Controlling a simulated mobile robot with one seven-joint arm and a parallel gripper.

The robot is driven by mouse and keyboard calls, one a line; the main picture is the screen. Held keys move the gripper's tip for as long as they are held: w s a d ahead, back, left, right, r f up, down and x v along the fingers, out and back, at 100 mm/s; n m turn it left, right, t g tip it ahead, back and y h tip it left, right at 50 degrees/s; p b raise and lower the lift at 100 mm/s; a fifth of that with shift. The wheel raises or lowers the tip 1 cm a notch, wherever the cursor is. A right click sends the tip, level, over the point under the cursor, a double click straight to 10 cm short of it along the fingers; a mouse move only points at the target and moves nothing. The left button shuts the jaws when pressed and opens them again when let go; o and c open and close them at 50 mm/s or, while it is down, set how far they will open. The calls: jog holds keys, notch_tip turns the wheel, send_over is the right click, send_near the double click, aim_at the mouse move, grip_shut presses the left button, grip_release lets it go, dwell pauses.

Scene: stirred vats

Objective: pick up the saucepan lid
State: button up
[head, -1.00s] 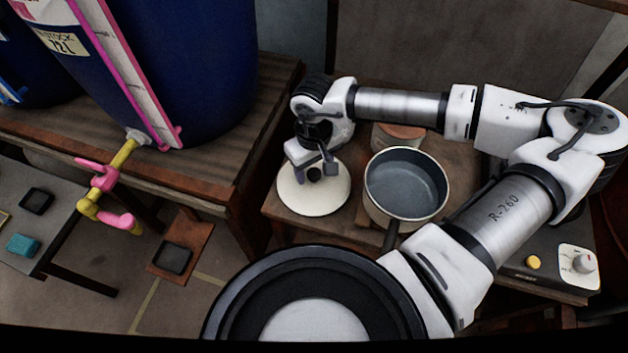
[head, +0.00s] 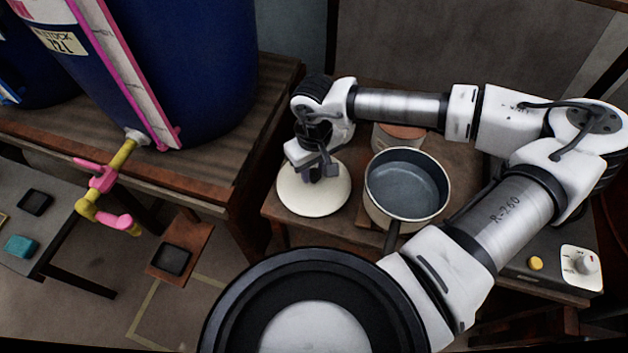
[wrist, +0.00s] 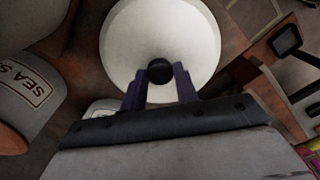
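The saucepan lid (head: 325,201) is a cream disc with a round black knob, lying flat on the brown table left of the saucepan. In the wrist view the lid (wrist: 200,35) fills the top middle. My gripper (head: 313,175) is over the lid from above, its two fingers at the knob. In the wrist view my gripper (wrist: 160,74) has a dark purple finger on each side of the knob, with no clear gap, so it looks shut on it. The saucepan (head: 407,185), grey inside with a cream rim, stands uncovered beside the lid.
A hotplate with a white control knob (head: 586,265) is at the right. A canister (head: 398,137) stands behind the saucepan. A large blue vat (head: 200,70) with a pink and yellow tap is on the wooden bench at left. The floor between is open.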

grip_shut()
jog(key=shift+r+p, duration=0.2)
jog(key=shift+p, duration=0.1)
